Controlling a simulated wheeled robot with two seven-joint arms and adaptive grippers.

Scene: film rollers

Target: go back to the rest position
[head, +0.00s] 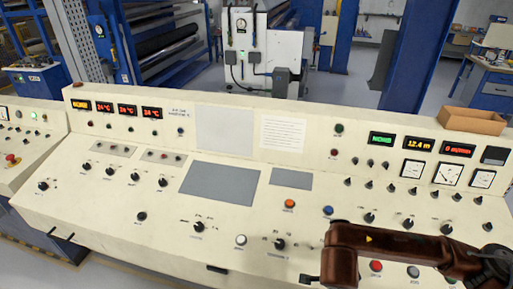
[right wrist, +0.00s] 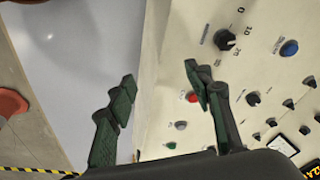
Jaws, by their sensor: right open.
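My right arm (head: 400,245) comes in from the lower right in the head view, over the right front of the cream control console (head: 90,205). My right gripper (right wrist: 160,82) shows in the right wrist view with its two dark green fingers spread apart and nothing between them. It is over the console's front edge, with the sloping panel (right wrist: 255,70) under and to the right of the right finger. Whether the fingers touch the console cannot be told. My left gripper is not in view.
The console carries several knobs, a red button (right wrist: 192,97), a blue button (right wrist: 289,47) and displays. An open cardboard box (head: 471,120) stands on its top right. Pale floor (right wrist: 60,60) lies left of the console edge, with yellow-black tape (right wrist: 35,170) and an orange object (right wrist: 10,103).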

